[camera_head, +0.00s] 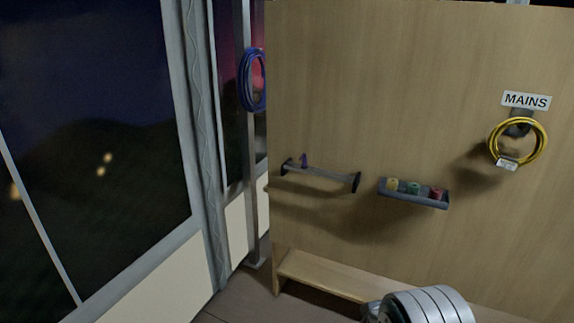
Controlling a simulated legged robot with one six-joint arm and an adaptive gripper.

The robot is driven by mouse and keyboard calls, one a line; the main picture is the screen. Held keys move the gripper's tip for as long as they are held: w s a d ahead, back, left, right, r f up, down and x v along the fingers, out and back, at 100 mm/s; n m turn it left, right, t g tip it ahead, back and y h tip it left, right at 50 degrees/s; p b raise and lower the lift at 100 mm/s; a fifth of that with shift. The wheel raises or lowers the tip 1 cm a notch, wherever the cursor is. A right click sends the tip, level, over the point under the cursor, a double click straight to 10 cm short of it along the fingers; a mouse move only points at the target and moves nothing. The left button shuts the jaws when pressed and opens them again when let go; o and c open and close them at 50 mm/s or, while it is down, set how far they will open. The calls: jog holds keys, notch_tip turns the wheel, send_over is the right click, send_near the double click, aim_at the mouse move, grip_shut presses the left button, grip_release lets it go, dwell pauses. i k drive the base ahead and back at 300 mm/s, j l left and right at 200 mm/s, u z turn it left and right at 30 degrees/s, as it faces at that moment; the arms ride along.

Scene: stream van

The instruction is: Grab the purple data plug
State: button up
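A small purple item (304,159), which looks like the purple data plug, is at the left part of a dark rail (325,174) on the wooden panel. It stands up a little above the rail. It is too small to make out its shape or how it is held. My gripper is not in view. A silver ribbed rounded part, which looks like part of my arm, shows at the bottom edge, well below and right of the purple item.
A grey tray (413,200) right of the rail holds yellow, green and red items. A yellow cable coil (545,146) hangs under a MAINS sign (526,100). A blue coil (245,82) hangs on a post at left. A wooden ledge (335,275) juts out below. Windows fill the left.

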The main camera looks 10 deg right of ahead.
aim_at(304, 166)
jog(key=i+j+z, duration=0.1)
jog(key=i, duration=0.4)
jog(key=i+j+z, duration=0.15)
jog(key=i, duration=0.35)
jog(key=i+j+z, duration=0.1)
jog(key=i+j, duration=0.15)
jog(key=i, duration=0.25)
jog(key=i+j+z, duration=0.15)
jog(key=i, duration=0.35)
jog(key=j, duration=0.1)
